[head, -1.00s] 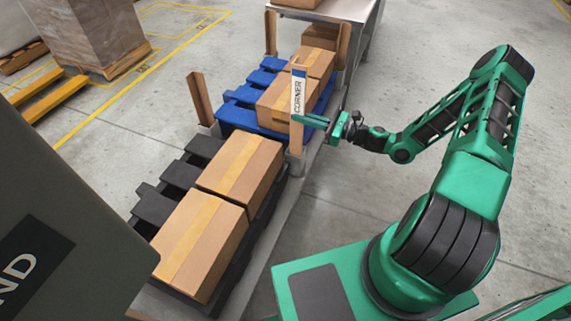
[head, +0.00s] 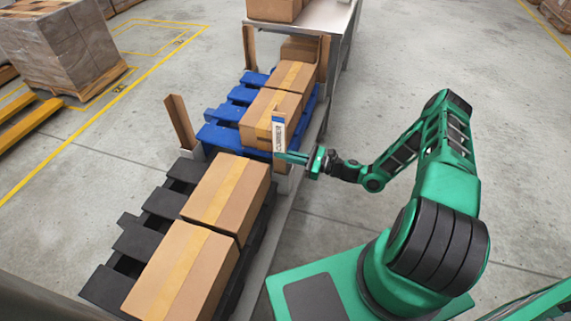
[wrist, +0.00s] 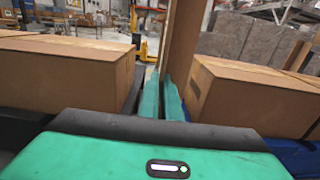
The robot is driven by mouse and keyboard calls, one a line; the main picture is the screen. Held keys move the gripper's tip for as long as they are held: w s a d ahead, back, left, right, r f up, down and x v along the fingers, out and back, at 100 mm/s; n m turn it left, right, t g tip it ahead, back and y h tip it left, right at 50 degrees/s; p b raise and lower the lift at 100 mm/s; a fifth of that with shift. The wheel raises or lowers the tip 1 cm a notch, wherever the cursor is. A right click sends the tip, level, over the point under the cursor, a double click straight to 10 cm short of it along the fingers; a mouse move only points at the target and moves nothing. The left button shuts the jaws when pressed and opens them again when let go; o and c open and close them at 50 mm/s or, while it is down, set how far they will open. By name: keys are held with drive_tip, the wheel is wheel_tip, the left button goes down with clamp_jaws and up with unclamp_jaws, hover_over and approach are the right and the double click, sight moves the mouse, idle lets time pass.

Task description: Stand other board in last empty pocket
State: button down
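A brown corner board (head: 279,119) with a white label stands upright at the near right corner of the blue pallet (head: 219,137). My gripper (head: 291,157) reaches it from the right, its green fingers closed on it partway up. In the wrist view the board (wrist: 183,35) rises at the tips of the fingers (wrist: 162,98), between two cartons. The board's lower end is at a grey block (head: 289,183); I cannot tell whether it is seated in a pocket. Other boards stand at the near left (head: 179,122), far left (head: 250,47) and far right (head: 324,54) corners.
Cartons (head: 270,118) sit on the blue pallet. Two cartons (head: 228,190) sit on the black pallet (head: 133,240) in front. A metal table (head: 340,20) with a box stands behind. Open concrete floor lies to the right.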

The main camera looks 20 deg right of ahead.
sight(285, 163)
drive_tip(key=shift+f, duration=2.45)
drive_tip(key=c, duration=2)
unclamp_jaws()
